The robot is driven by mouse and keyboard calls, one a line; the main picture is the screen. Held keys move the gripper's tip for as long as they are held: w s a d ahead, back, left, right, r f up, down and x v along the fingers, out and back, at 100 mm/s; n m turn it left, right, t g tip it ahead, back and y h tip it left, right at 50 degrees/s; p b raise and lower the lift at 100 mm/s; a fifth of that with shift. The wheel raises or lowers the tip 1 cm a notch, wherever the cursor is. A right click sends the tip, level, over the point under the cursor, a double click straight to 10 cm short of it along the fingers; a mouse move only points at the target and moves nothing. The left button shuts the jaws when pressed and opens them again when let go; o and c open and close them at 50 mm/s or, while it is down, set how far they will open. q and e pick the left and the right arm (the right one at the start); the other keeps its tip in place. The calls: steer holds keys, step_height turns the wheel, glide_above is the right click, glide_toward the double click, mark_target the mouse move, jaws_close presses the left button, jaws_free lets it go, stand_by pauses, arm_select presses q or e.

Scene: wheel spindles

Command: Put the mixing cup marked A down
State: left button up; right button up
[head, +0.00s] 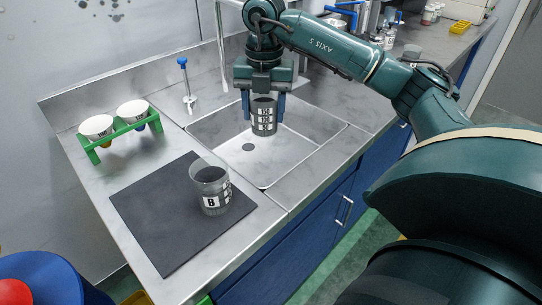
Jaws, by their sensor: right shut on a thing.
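My right gripper (263,104) points down over the sink, with its blue fingers on either side of a dark grey mixing cup (264,122). It is shut on this cup, which hangs upright above the basin. The side facing me carries white scale marks; I cannot make out an A on it. A second, see-through grey cup marked B (211,188) stands upright on a dark mat (150,215) on the counter. My left gripper is not in view.
The steel sink (300,150) has its drain left of the held cup. A green rack (122,131) with two white funnels stands at the left, and a blue-topped tap (187,85) behind the mat. The mat's left and front parts are clear. Bottles and a yellow tray (459,27) stand far back.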

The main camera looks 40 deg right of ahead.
steer(key=s+d+f+m+b, duration=0.1)
steer(key=d+f+m, duration=0.15)
steer(key=d, duration=0.35)
steer(key=shift+m, duration=0.25)
step_height(320, 180, down, 12)
steer(key=shift+s+f+b, duration=0.1)
steer(key=shift+s+b, duration=0.05)
steer(key=shift+b, duration=0.65)
steer(key=w, duration=0.3)
steer(key=shift+w+a, duration=0.25)
steer(key=shift+w, duration=0.05)
steer(key=shift+w+f, duration=0.25)
steer(key=shift+w, duration=0.05)
steer(key=shift+s+f, duration=0.1)
steer(key=shift+f, duration=0.3)
steer(key=shift+f, duration=0.1)
steer(key=o, duration=1.1)
steer(key=shift+c, duration=0.2)
